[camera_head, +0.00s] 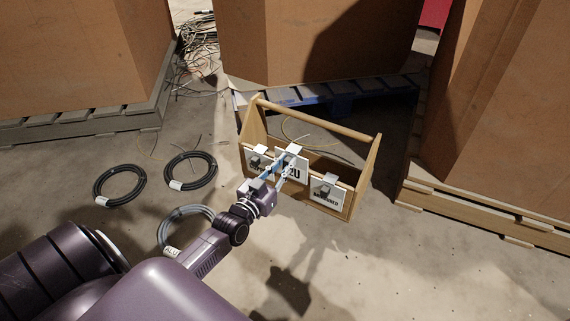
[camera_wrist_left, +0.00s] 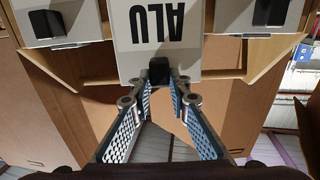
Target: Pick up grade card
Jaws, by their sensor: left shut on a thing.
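The middle grade card (camera_head: 298,172) is white with large black letters and is at the front side of a wooden carrier box (camera_head: 346,213). In the left wrist view the card (camera_wrist_left: 205,55) reads ALU, upside down, with a black tab (camera_wrist_left: 158,70) at its middle. My left gripper (camera_head: 288,165) reaches the card from the front and partly covers its lettering. In the left wrist view my left gripper (camera_wrist_left: 160,82) is shut on the black tab. Whether the card is still resting on the box edge I cannot tell. My right gripper is not in view.
A left card (camera_head: 257,160) and a right card (camera_head: 328,192) flank it on the box front. A wooden bar (camera_head: 315,119) spans the box top. Black cable coils (camera_head: 120,186) and a grey coil (camera_head: 185,210) lie left. Large cartons (camera_head: 310,45) on pallets stand behind. Floor at front right is clear.

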